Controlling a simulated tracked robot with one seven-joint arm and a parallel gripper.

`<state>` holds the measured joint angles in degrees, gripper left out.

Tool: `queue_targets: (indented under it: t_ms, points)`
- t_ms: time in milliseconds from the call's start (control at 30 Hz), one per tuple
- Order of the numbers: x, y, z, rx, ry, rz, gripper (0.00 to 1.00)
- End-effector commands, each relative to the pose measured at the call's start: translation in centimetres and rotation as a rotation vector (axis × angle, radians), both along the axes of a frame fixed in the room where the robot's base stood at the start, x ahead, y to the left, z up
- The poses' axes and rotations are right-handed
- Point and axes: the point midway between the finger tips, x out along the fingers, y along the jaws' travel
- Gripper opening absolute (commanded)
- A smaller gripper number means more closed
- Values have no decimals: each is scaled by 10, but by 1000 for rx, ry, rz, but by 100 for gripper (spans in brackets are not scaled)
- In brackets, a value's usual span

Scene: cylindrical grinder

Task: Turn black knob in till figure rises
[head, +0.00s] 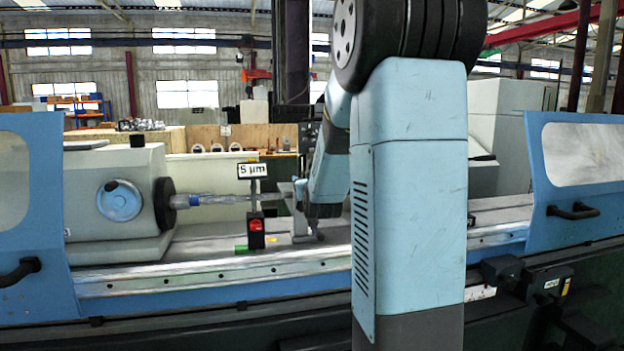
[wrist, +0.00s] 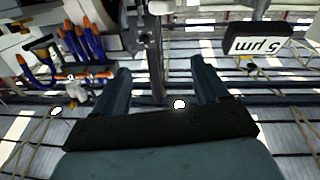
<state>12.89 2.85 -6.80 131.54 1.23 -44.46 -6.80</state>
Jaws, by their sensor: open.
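A small sign (head: 252,170) reading "5 µm" stands on a thin post above the machine bed in the head view. It shows upside down at upper right in the wrist view (wrist: 258,45). Below it in the head view is a black box with a red front (head: 256,232). I cannot pick out the black knob for certain in either view. My gripper (wrist: 160,68) is open, its two dark fingers apart with nothing clearly held. A grey upright post shows between and beyond them; contact cannot be told. In the head view my arm hides much of the area around the gripper.
A shiny shaft (head: 215,199) runs right from the headstock (head: 115,200). Blue guards with handles flank the opening at left (head: 30,215) and right (head: 575,190). Blue and orange hoses (wrist: 85,42) crowd the wrist view's upper left. The bed's front rail (head: 200,275) is clear.

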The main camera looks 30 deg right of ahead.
Motion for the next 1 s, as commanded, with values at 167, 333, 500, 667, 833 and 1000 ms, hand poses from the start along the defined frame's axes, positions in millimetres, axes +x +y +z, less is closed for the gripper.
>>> queue_targets:
  t_ms: [167,333,500,667,833,1000]
  points:
    - [-20,6,10,-1,-3,0,74]
    - [-31,9,15,-1,-1,0,74]
    - [-35,10,16,-1,-1,0,74]
    - [-35,10,17,-1,-1,0,74]
    - [-36,11,17,1,2,2,74]
    - [-46,29,18,37,62,30,74]
